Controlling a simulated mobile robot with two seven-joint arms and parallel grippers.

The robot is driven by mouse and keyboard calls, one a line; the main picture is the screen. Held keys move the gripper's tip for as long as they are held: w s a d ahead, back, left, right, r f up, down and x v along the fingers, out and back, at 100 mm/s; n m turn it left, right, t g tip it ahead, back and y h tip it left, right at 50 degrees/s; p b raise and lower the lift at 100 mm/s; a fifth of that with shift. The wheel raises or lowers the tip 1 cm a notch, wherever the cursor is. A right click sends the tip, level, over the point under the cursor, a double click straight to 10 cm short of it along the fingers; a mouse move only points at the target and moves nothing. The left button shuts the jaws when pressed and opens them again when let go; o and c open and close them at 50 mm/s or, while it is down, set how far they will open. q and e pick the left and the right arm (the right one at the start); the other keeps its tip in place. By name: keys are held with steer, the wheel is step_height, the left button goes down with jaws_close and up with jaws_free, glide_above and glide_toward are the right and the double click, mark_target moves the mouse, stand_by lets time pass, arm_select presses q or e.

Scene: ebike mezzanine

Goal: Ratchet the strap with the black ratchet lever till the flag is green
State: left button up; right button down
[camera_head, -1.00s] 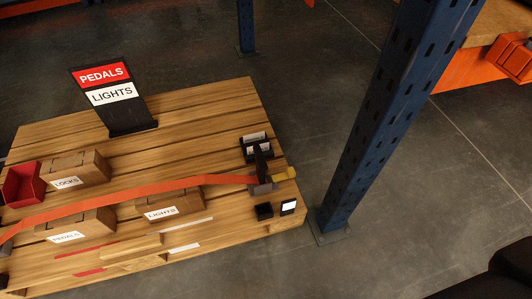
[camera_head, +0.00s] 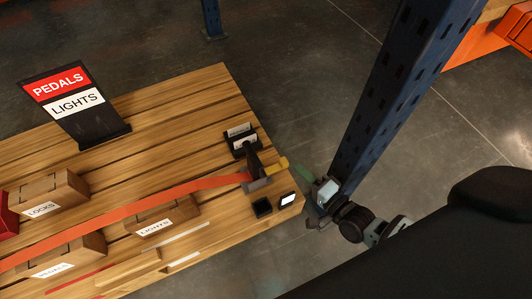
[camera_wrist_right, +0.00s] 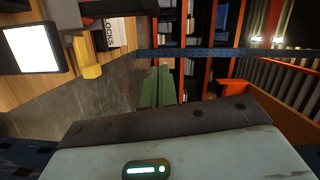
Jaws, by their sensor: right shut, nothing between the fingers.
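The orange strap (camera_head: 150,207) runs across the pallet over cartons to a ratchet (camera_head: 257,184) at the pallet's right edge. The ratchet's black lever (camera_head: 252,160) stands up, and a yellow piece (camera_head: 277,164) sticks out to the right; the yellow piece also shows in the right wrist view (camera_wrist_right: 91,62). No green flag shows; a small white-faced panel (camera_head: 287,199) stands beside the ratchet, also large in the right wrist view (camera_wrist_right: 34,47). My right gripper (camera_head: 317,192) is shut and empty, to the right of the ratchet and apart from it. My left gripper is out of view.
A blue rack post (camera_head: 390,95) stands close behind my right gripper. A small black box (camera_head: 262,208) and a black holder with white labels (camera_head: 240,137) flank the ratchet. A PEDALS/LIGHTS sign (camera_head: 75,105) stands at the back left.

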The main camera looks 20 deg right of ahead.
mark_target(253, 165)
arm_select(q)
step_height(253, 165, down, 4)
steer(key=b, duration=0.4)
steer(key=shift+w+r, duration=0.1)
arm_select(e)
steer(key=w+a+f, duration=0.1)
steer(key=w+a, duration=0.5)
steer(key=w, duration=0.3)
steer(key=shift+w+a, duration=0.25)
steer(key=shift+a, duration=0.1)
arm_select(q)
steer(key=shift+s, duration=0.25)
arm_select(e)
steer(key=shift+f, duration=0.1)
